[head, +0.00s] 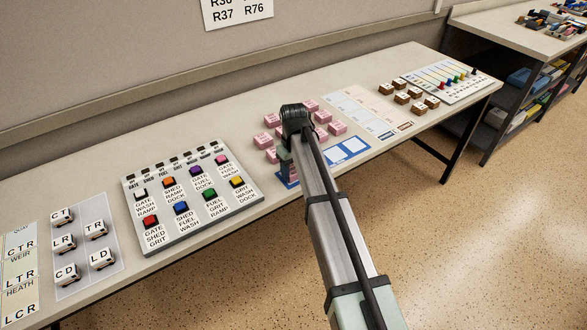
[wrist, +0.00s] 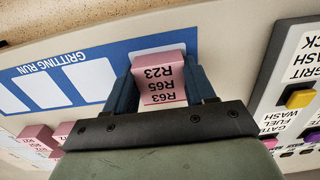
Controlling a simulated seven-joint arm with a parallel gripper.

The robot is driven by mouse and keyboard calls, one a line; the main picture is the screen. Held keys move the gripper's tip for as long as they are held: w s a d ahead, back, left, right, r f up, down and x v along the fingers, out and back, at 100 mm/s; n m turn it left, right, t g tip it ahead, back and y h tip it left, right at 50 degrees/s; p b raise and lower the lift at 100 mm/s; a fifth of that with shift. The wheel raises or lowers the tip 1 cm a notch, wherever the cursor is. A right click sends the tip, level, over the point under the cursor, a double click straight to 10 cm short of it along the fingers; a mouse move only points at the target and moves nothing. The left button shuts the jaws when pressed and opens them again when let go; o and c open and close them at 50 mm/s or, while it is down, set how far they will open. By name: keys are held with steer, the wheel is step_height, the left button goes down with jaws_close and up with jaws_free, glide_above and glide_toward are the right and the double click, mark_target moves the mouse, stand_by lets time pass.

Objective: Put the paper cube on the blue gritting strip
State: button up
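My gripper (wrist: 160,88) has its two dark blue fingers on either side of a pink paper cube (wrist: 160,70) printed R23, R65, R63, touching it on both sides. The blue gritting strip (wrist: 122,48), lettered GRITTING RUN, has white cells and lies beneath; the held cube overlaps its right end in the wrist view. Whether the cube touches the strip or hovers above it I cannot tell. In the head view the strip (head: 331,160) runs right of my gripper (head: 287,170), and my arm hides the held cube and part of the strip.
Several other pink cubes (head: 337,128) stand behind my gripper. A grey board with coloured buttons (head: 152,230) lies to the left. Brown blocks (head: 402,98) and a pale printed sheet (head: 360,108) lie to the right. White lettered blocks (head: 96,229) sit at far left.

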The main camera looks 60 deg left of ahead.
steer(key=o, duration=0.4)
steer(key=shift+o, duration=0.2)
